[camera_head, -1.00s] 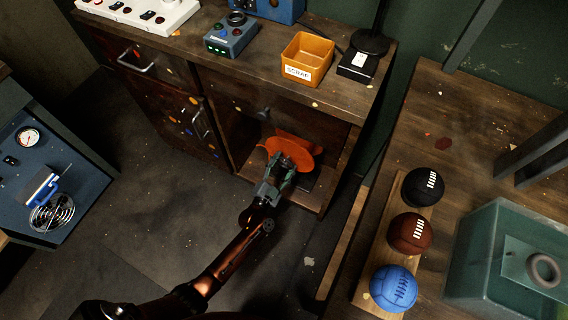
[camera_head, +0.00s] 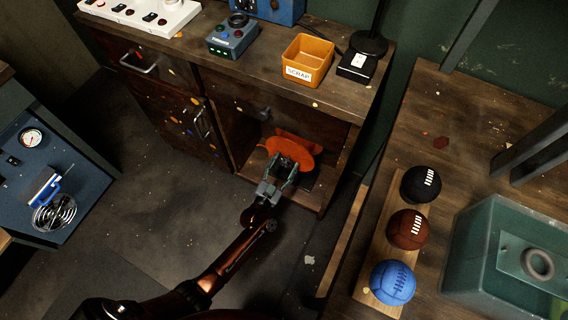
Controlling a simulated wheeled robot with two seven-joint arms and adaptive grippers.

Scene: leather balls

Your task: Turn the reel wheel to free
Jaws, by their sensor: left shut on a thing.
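The orange reel wheel (camera_head: 296,150) sits in the open lower bay of the wooden cabinet, tilted toward me. My left gripper (camera_head: 281,172) reaches into the bay's front from below, its fingers at the lower front of the wheel. It is shut on a part of the reel wheel; the exact grip point is small and dark, partly hidden by the fingers. My right gripper is not in view.
The cabinet top holds a SCRAP bin (camera_head: 307,61), a blue-grey box (camera_head: 232,38) and a black lamp base (camera_head: 368,43). The floor (camera_head: 150,215) is open.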

